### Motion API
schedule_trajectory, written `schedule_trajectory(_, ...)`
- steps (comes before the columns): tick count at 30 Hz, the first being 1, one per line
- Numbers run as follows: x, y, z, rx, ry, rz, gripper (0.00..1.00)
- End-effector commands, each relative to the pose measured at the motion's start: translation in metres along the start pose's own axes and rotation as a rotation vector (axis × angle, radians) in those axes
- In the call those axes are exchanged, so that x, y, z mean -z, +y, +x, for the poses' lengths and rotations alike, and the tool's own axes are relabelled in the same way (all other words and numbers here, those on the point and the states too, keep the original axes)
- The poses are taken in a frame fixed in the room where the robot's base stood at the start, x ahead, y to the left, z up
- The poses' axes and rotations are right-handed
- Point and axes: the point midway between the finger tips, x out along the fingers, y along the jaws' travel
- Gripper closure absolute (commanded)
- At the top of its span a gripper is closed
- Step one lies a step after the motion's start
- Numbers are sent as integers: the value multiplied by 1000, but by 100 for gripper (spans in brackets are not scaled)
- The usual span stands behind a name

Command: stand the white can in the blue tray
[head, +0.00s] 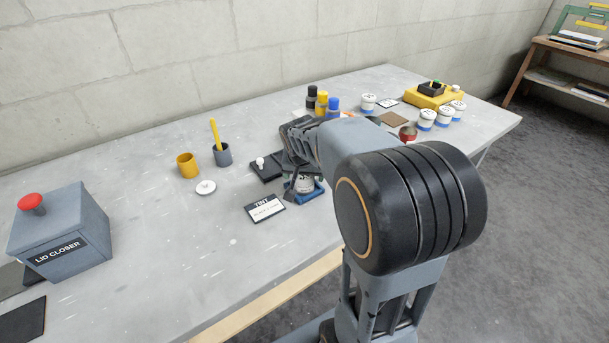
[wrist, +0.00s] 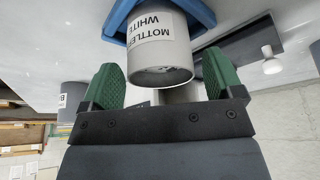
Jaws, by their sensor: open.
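The white can (wrist: 163,50), with a label reading "MOTTLED WHITE", stands in the blue tray (wrist: 203,12) in the wrist view, where the picture is inverted. In the head view, the can (head: 304,184) and the blue tray (head: 317,193) show partly behind my arm. My gripper (wrist: 163,82) is open, with a green finger on either side of the can's near end. Gaps show between the can and both fingers. In the head view my arm hides most of the gripper.
A TINT card (head: 265,207) lies beside the tray. A black plate with a white knob (head: 262,162) is close by. A yellow cup (head: 187,165), a grey cup (head: 222,155) and the lid closer (head: 62,240) stand left. Several cans (head: 426,120) stand right.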

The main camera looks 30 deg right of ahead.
Motion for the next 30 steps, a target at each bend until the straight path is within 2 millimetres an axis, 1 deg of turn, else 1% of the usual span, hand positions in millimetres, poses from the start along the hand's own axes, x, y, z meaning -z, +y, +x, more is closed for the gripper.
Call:
schedule_trajectory(1,1,-1,-13,2,4,-1,14)
schedule_trajectory(3,1,-1,-28,3,4,-2,14)
schedule_trajectory(9,1,-1,-64,3,3,-1,14)
schedule_trajectory(13,1,-1,-81,2,2,-1,14)
schedule_trajectory(17,-2,-1,-92,4,-2,-9,14)
schedule_trajectory(19,-17,-2,-95,18,-15,-54,14)
schedule_trajectory(20,-28,-3,-96,28,-24,-87,14)
schedule_trajectory(23,-72,-4,-96,75,-64,-232,14)
schedule_trajectory(24,-90,-4,-95,95,-79,-289,14)
schedule_trajectory(27,-128,-2,-91,139,-108,-415,14)
schedule_trajectory(30,-154,0,-87,172,-126,-501,14)
